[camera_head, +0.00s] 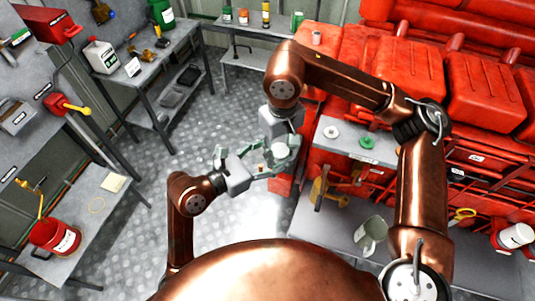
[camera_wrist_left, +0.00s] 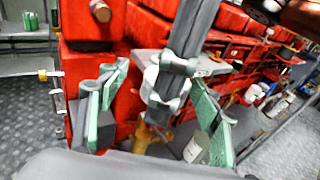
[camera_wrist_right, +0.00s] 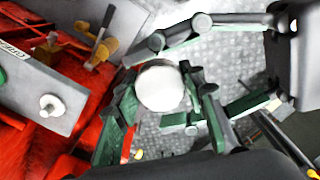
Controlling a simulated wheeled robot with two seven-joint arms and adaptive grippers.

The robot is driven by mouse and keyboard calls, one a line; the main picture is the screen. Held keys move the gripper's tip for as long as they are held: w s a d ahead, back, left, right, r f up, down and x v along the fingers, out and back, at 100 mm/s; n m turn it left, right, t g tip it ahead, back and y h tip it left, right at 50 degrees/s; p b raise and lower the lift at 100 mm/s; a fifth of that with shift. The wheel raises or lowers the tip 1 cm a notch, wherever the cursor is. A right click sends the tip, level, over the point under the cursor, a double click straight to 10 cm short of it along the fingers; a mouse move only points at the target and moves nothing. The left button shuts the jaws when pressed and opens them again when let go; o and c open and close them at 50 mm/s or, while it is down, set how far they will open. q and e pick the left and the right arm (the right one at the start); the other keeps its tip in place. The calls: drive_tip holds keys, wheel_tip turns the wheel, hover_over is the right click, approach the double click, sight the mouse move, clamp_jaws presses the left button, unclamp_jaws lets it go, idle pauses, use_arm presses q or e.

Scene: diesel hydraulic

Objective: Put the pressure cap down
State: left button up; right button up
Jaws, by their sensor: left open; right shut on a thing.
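My right gripper (camera_wrist_right: 162,98) is shut on a round, whitish pressure cap, its pale face (camera_wrist_right: 160,86) filling the space between the green-padded fingers in the right wrist view. In the head view my right gripper (camera_head: 279,150) hangs fingers down left of the grey shelf, with the cap (camera_head: 279,149) between its fingers. My left gripper (camera_head: 252,160) is open close beside it. In the left wrist view the left gripper's pads (camera_wrist_left: 158,108) stand wide apart, with my right gripper's fingers and a white part between them. Whether the left fingers touch the cap is unclear.
The grey shelf (camera_head: 347,152) by the red engine carries a white cap (camera_head: 331,132) and a green cap (camera_head: 367,142). A brass-coloured tool (camera_head: 325,188) and a pale mug (camera_head: 371,235) are below it. Benches line the left; open floor (camera_head: 215,115) lies between.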

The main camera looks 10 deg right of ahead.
use_arm(q)
drive_tip(key=shift+c, duration=0.5)
drive_tip(key=shift+w, duration=0.2)
drive_tip(key=c, duration=1.1)
use_arm(e)
drive_tip(key=shift+s, duration=0.1)
use_arm(q)
drive_tip(key=shift+c, duration=0.2)
use_arm(e)
drive_tip(key=o, duration=0.7)
use_arm(q)
drive_tip(key=shift+s, duration=0.1)
use_arm(e)
drive_tip(key=o, duration=0.4)
drive_tip(key=shift+o, duration=0.2)
